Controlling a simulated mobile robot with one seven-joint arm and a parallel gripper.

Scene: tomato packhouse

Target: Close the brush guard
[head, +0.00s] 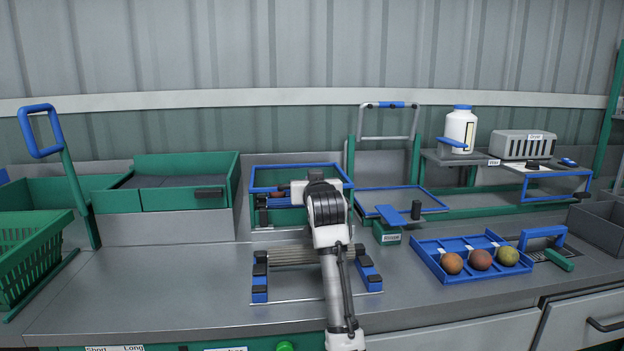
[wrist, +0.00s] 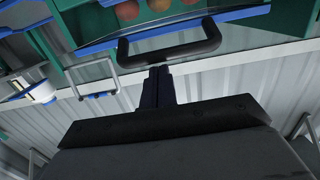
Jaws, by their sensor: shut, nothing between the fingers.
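The brush guard appears to be the clear, blue-edged panel (wrist: 165,32) with a dark bar handle (wrist: 170,42) in the wrist view. In the head view, a blue-framed green box (head: 262,215) stands behind my arm and seems to be the same unit. My arm covers its middle, and my fingertips are hidden there. In the wrist view, my gripper (wrist: 158,72) is shut and empty, its tips right at the handle's bar. I cannot tell whether they touch it. Round reddish produce shows beyond the panel. How far the guard stands open is unclear.
A roller rack (head: 305,255) with blue ends lies in front of the box. A blue tray (head: 462,276) with three tomatoes is to the right. A green crate (head: 30,255) and a tall blue-handled lever (head: 72,185) stand left. The bench between crate and rack is clear.

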